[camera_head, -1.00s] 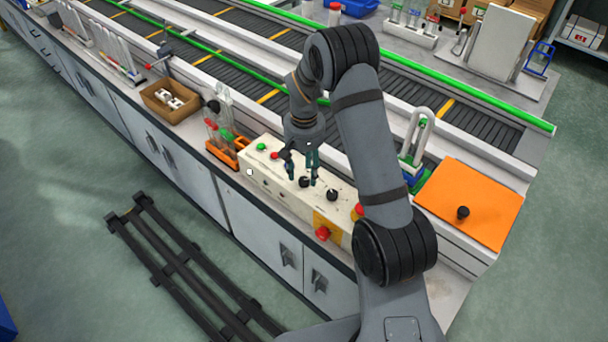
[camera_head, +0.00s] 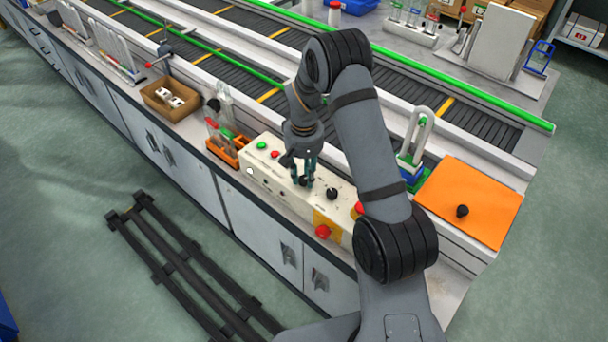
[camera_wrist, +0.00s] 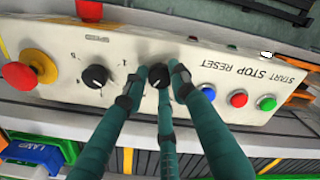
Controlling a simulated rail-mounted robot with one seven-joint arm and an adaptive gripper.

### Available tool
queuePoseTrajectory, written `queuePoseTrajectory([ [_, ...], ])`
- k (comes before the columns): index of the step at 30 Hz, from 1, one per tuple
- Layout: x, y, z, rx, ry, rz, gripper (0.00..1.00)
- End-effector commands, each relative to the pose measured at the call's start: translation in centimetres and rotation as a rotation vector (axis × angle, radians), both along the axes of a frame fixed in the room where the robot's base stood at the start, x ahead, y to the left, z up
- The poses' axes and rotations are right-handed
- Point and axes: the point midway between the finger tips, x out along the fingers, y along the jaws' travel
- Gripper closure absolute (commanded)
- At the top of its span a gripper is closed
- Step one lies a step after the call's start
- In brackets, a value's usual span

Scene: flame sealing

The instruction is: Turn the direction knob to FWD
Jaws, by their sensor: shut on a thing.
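A cream control panel (camera_head: 268,183) stands at the front edge of the bench; the wrist view shows it (camera_wrist: 215,62) with its lettering upside down. My gripper (camera_head: 303,179) points down over the panel, its teal fingers closed on a small black knob (camera_wrist: 158,75), apparently the direction knob.
Blue, red and green buttons (camera_wrist: 238,99) lie on one side of the knobs. A red emergency button (camera_wrist: 20,75) on a yellow plate is on the other side. An orange rack (camera_head: 228,150) stands beside the panel. The conveyor (camera_head: 260,95) runs behind.

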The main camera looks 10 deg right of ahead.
Motion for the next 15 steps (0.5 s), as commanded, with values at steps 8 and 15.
queuePoseTrajectory([
  [8,-0.01,0.01,0.01,0.0,0.0,0.0,0.97],
  [15,-0.01,0.01,-0.01,0.0,0.0,0.009,1.0],
])
